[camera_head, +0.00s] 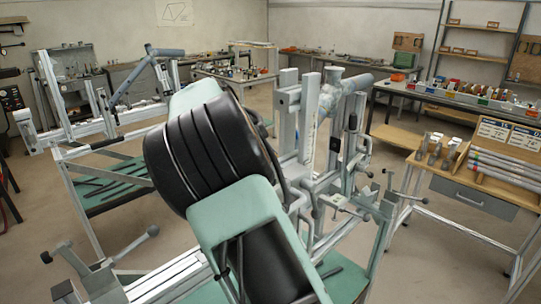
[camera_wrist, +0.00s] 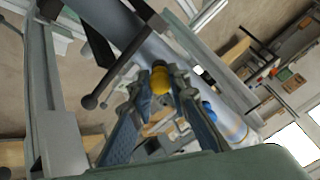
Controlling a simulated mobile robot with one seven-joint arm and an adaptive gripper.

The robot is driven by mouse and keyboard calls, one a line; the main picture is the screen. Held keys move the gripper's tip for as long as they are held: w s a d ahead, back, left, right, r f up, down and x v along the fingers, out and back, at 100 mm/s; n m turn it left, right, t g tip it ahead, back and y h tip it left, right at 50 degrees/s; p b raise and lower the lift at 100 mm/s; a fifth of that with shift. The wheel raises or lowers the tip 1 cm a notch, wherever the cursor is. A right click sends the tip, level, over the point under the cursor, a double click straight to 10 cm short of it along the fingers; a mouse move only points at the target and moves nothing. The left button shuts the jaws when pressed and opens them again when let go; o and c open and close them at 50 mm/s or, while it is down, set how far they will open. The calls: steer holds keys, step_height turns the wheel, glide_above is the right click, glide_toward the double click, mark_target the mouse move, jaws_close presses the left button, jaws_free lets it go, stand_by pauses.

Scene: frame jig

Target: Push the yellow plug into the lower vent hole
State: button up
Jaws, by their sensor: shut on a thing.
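The yellow plug (camera_wrist: 160,80) shows in the wrist view between the tips of my gripper (camera_wrist: 161,87). My gripper is shut on it, with one finger on each side. A thick grey tube (camera_wrist: 118,22) runs diagonally close behind the plug and fingertips. I cannot tell whether the plug touches it. The lower vent hole cannot be made out in either view. In the head view my own arm covers the middle of the picture and hides my gripper and the plug. Part of a grey-blue frame tube (camera_head: 328,100) shows upright in the jig to the right of my arm.
In the wrist view a dark clamp handle (camera_wrist: 91,102) reaches in from the left, near the fingers, and a grey post (camera_wrist: 57,140) stands at the left. In the head view metal jig posts (camera_head: 288,112) and clamps crowd the work area. A drawer bench (camera_head: 474,193) stands at right.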

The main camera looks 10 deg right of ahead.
steer(key=shift+b+x, duration=0.55)
steer(key=shift+x, duration=0.55)
steer(key=o, duration=0.9)
steer(key=shift+a+r, duration=0.1)
steer(key=v, duration=1.2)
